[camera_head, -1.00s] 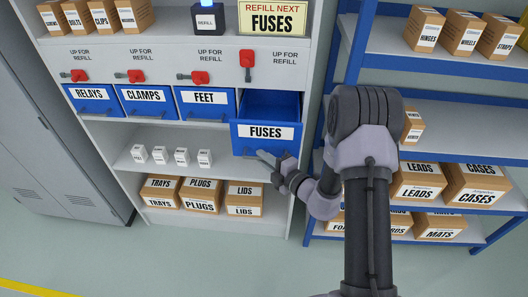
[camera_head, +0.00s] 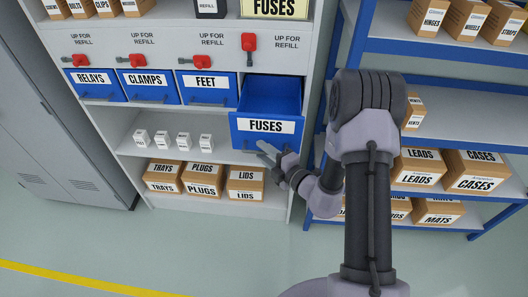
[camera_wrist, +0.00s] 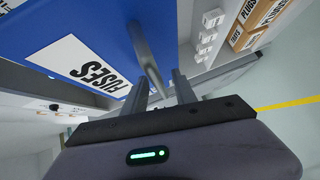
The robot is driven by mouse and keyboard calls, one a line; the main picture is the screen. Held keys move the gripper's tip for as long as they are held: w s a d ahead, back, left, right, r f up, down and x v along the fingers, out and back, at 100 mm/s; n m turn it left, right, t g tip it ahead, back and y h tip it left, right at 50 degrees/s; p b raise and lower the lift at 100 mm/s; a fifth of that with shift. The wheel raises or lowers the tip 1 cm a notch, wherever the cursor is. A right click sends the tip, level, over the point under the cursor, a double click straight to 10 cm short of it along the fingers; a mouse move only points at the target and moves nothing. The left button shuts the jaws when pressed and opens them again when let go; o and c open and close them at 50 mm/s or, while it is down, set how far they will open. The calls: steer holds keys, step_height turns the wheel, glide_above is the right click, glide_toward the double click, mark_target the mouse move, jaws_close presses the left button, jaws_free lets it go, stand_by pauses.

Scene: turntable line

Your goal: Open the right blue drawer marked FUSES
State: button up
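The right blue drawer marked FUSES (camera_head: 266,126) stands pulled well out of the cabinet, and its empty-looking inside shows from above. Its front and label also show in the wrist view (camera_wrist: 85,65). The drawer's grey bar handle (camera_wrist: 150,65) passes between the two fingers of my gripper (camera_wrist: 162,88). In the head view my gripper (camera_head: 268,150) is at the lower edge of the drawer front. A red latch (camera_head: 249,44) above the drawer stands upright.
The blue drawers RELAYS (camera_head: 92,83), CLAMPS (camera_head: 147,84) and FEET (camera_head: 206,88) are in, with red latches lying sideways above them. Small white boxes (camera_head: 183,140) stand on the shelf below. A blue rack (camera_head: 440,52) with cartons is close on the right. Floor is free in front.

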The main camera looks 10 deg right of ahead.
steer(key=p+v, duration=0.1)
steer(key=v, duration=1.6)
steer(key=shift+s, duration=0.2)
